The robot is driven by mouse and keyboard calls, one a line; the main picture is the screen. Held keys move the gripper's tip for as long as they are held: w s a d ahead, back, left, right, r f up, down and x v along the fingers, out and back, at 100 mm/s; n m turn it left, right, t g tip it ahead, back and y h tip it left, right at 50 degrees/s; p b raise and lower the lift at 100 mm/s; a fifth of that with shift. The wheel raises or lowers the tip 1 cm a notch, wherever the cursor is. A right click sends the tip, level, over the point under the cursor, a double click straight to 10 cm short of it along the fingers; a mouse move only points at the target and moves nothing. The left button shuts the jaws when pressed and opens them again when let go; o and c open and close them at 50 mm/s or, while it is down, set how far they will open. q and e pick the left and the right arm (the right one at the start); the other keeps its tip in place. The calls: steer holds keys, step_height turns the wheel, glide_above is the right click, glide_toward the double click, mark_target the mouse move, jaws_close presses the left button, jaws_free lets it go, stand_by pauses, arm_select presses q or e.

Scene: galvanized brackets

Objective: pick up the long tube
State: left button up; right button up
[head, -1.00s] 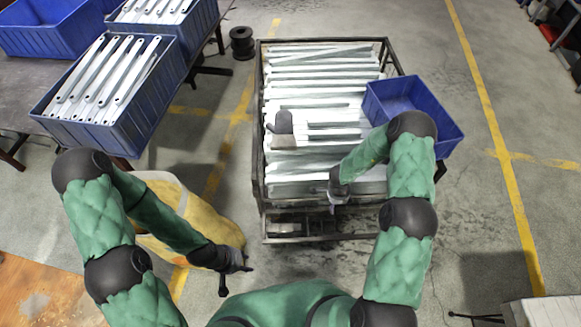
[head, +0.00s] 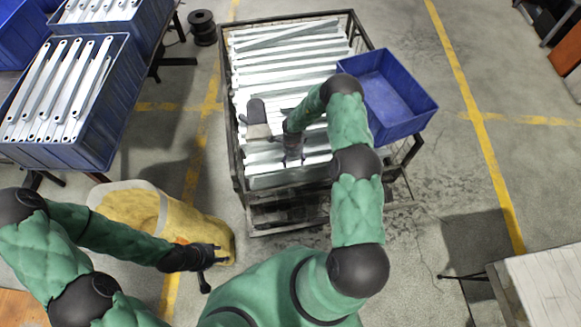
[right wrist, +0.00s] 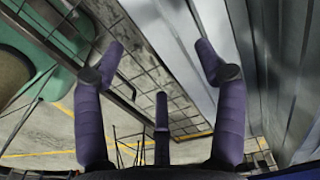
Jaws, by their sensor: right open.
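Long pale galvanized metal pieces (head: 285,65) lie in a stack across the wire-mesh cart in the head view. I cannot tell which of them is the long tube. My right gripper (head: 292,160) is over the near part of this stack, partly hidden by its own arm. In the right wrist view its fingers (right wrist: 165,75) are spread open with nothing between them. Large pale metal surfaces (right wrist: 240,40) lie beyond and beside the right-hand finger; contact is not clear. My left gripper (head: 218,256) is low at the left, away from the cart, its finger opening unclear.
The cart's dark mesh frame (head: 228,120) surrounds the stack. A grey rounded object (head: 257,112) lies on the stack's left part. An empty blue bin (head: 390,95) sits at the cart's right edge. Blue bins of brackets (head: 75,150) and a yellow sack-like object (head: 135,210) are left.

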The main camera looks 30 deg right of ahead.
mark_target(292, 165)
steer(key=f+b, duration=0.2)
steer(key=f, duration=0.3)
steer(key=shift+a+f+b, duration=0.1)
steer(key=shift+a+b, duration=0.15)
steer(key=shift+b, duration=0.15)
steer(key=shift+f, duration=0.5)
steer(key=shift+r, duration=0.1)
jaws_close()
